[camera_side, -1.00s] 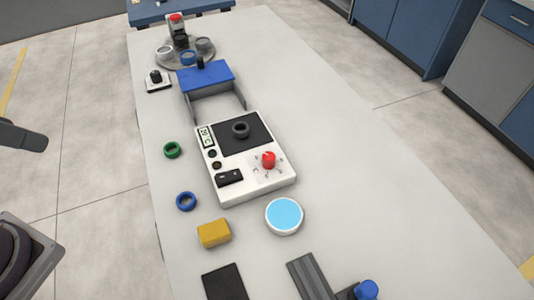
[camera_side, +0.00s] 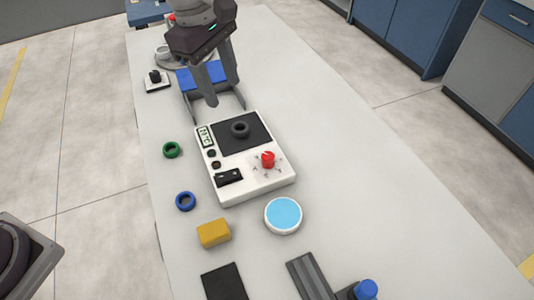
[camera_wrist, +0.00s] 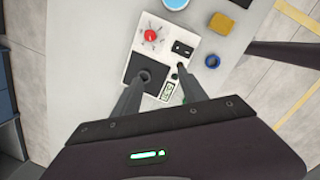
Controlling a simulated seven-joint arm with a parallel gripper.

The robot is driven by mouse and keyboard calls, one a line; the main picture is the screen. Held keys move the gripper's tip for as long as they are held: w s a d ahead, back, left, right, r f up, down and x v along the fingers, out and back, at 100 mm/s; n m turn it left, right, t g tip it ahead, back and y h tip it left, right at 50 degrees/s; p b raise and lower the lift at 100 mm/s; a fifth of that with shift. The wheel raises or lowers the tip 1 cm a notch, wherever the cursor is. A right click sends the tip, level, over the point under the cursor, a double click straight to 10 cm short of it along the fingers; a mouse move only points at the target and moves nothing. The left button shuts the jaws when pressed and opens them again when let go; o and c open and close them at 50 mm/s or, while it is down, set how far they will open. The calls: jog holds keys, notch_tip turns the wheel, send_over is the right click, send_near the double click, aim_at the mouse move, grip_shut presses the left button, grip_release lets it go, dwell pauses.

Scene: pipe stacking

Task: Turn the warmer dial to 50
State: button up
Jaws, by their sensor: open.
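The warmer (camera_side: 228,188) is a white box with a black heating plate (camera_side: 230,136), a small display (camera_side: 205,137), a black rocker switch (camera_side: 229,177) and a red dial (camera_side: 267,159) ringed by marks. A dark ring (camera_side: 240,129) lies on the plate. In the wrist view the red dial (camera_wrist: 151,35) shows beyond the fingertips. The dial's exact setting is too small to read. My gripper (camera_side: 221,92) is open and empty, above the area behind the warmer, near the blue-topped stand; it also shows in the wrist view (camera_wrist: 161,74). It is apart from the dial.
A blue-topped stand (camera_side: 188,80) is behind the warmer. A green ring (camera_side: 172,150), a blue ring (camera_side: 185,201), a yellow block (camera_side: 214,233) and a blue-topped round dish (camera_side: 283,216) lie around it. The table's right side (camera_side: 340,170) is clear.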

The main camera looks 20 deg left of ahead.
aim_at(267, 155)
jog(key=d+f+n, duration=0.1)
jog(key=d+f, duration=0.1)
jog(key=f, duration=0.2)
jog(key=w+d+f+n+y, duration=0.1)
jog(key=d+f, duration=0.2)
jog(key=f, duration=0.2)
jog(key=w+d+f+n, duration=0.1)
jog(key=d+f+n, duration=0.1)
jog(key=d+f, duration=0.1)
jog(key=shift+w+d+f+g+y, duration=0.15)
jog(key=shift+f+g+y, duration=0.2)
jog(key=shift+f, duration=0.55)
notch_tip(267, 155, down, 7)
jog(key=shift+r, duration=0.1)
grip_shut()
